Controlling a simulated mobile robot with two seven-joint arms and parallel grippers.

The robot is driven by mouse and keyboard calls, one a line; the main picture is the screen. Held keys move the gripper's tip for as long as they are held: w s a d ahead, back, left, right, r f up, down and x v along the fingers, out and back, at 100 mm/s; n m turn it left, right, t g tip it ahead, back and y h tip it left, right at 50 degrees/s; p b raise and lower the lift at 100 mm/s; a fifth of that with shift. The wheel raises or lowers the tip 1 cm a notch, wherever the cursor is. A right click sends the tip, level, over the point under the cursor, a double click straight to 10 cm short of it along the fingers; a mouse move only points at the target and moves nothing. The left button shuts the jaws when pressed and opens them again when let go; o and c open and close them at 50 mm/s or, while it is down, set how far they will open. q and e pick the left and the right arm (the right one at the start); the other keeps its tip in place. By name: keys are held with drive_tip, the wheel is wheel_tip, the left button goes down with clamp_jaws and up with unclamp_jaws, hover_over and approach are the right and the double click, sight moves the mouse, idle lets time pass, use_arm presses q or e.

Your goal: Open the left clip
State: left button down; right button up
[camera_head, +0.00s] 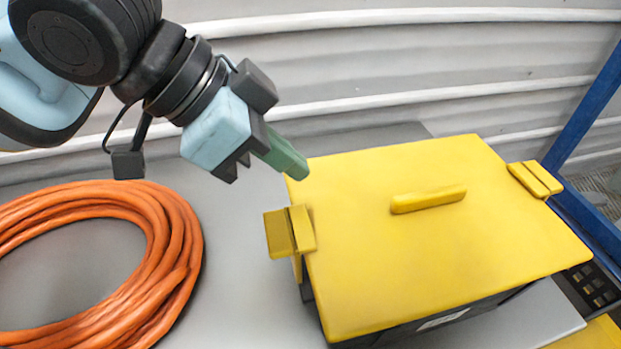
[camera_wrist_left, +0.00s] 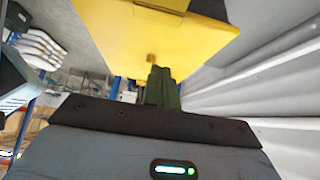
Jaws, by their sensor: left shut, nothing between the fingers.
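The hopper is a dark box with a yellow lid (camera_head: 440,230) and a raised yellow handle (camera_head: 428,199) on top. The left clip (camera_head: 290,232) is a yellow piece at the lid's left edge, sticking outward from it. A right clip (camera_head: 535,179) sits at the lid's far right edge. My left gripper (camera_head: 298,170) is shut and empty, its green fingers close to the lid's back left corner, above and behind the left clip. In the left wrist view the green fingers (camera_wrist_left: 160,85) point at the yellow hopper (camera_wrist_left: 130,40). Whether they touch it cannot be told. My right gripper is not visible.
A coil of orange hose (camera_head: 185,260) lies on the grey table (camera_head: 235,285) left of the hopper. A pale ribbed wall (camera_head: 400,60) stands behind. A blue post (camera_head: 590,110) rises at the right. Bare table lies between the coil and hopper.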

sight(327, 218)
use_arm(q)
drive_tip(key=shift+s, duration=0.4)
drive_tip(key=shift+w+d+f, duration=0.2)
drive_tip(key=shift+d+f, duration=0.05)
drive_tip(key=shift+f, duration=0.1)
drive_tip(key=b+x, duration=0.1)
drive_tip(key=x, duration=0.8)
drive_tip(key=shift+w+d+f, duration=0.1)
drive_tip(key=shift+d+f, duration=0.05)
drive_tip(key=shift+f, duration=0.05)
drive_tip(key=a, duration=0.2)
drive_tip(key=s+a, duration=0.1)
drive_tip(key=shift+r, duration=0.25)
drive_tip(key=shift+s+a, duration=0.15)
drive_tip(key=shift+a, duration=0.4)
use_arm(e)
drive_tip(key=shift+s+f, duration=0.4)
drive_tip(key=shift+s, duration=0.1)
use_arm(q)
drive_tip(key=shift+f, duration=0.1)
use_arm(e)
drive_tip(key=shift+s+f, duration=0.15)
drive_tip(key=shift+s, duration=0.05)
